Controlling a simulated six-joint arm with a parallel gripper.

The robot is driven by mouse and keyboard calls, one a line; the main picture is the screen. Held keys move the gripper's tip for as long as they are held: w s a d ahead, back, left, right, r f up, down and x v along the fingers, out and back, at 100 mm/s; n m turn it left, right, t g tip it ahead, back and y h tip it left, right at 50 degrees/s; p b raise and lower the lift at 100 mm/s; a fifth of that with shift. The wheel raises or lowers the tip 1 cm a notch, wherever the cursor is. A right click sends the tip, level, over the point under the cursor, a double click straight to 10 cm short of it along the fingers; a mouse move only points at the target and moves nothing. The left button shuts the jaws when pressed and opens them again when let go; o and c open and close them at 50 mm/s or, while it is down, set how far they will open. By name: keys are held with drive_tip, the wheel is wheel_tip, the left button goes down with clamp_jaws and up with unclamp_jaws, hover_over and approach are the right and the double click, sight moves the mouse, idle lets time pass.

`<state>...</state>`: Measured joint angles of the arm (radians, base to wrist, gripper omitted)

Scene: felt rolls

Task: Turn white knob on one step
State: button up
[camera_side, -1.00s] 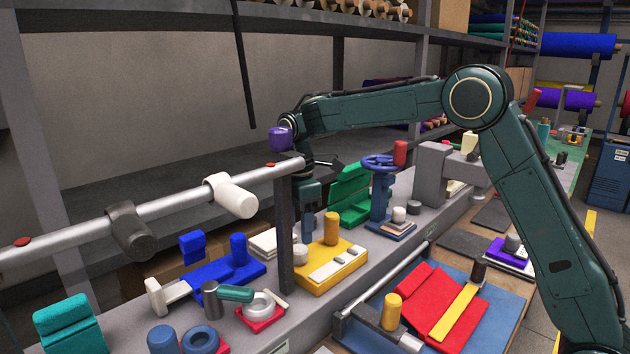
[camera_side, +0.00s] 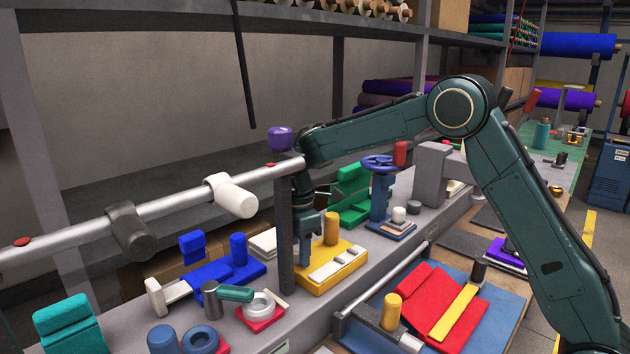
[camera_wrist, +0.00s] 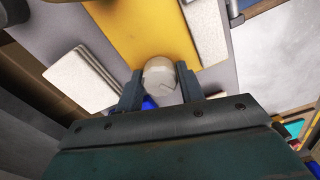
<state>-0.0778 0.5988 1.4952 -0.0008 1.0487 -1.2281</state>
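The white knob (camera_wrist: 160,74) is round and pale, with a thin line on its face. It sits at the end of the yellow base (camera_side: 338,268). My gripper (camera_wrist: 160,88) points down at the knob, with one finger on each side of it in the wrist view. The fingers are very near the knob's sides; I cannot tell whether they press on it. In the side view my gripper (camera_side: 304,252) is low at the left end of the yellow base, and its fingers hide the knob.
A dark post (camera_side: 286,235) stands close in front of my gripper and carries a long metal rail (camera_side: 90,244). An orange cylinder (camera_side: 331,228) and a pale ribbed strip (camera_side: 338,263) are on the yellow base. A blue handwheel stand (camera_side: 381,195) is to the right.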

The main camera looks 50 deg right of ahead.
drive_tip(key=c, duration=0.5)
drive_tip(key=shift+o, duration=0.2)
drive_tip(key=shift+m, duration=0.7)
drive_tip(key=o, duration=1)
wheel_tip(320, 180, up, 14)
